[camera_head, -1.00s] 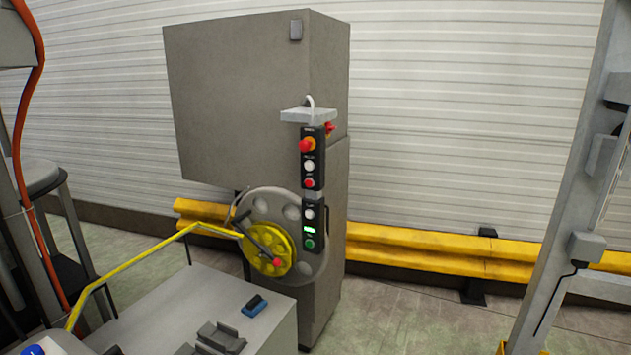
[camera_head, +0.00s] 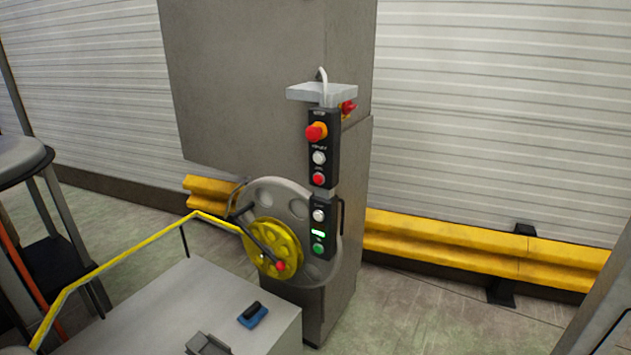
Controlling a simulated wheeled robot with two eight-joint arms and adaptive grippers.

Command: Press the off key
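A narrow black control panel (camera_head: 322,180) stands upright in front of the grey machine cabinet (camera_head: 265,85). From top to bottom it carries a red mushroom button on an orange base (camera_head: 316,132), a white button (camera_head: 319,158), a red button (camera_head: 318,179), another white button (camera_head: 318,215), a lit green display (camera_head: 318,233) and a green button (camera_head: 318,249). The labels are too small to read, so I cannot tell which is the off key. Neither of my grippers is in view.
A yellow handwheel with a crank (camera_head: 272,247) sits left of the panel's lower half. A grey table (camera_head: 170,310) with a blue-and-black item (camera_head: 252,315) and a yellow rail (camera_head: 120,262) stands in front. A yellow barrier (camera_head: 480,250) runs along the wall. Floor at right is clear.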

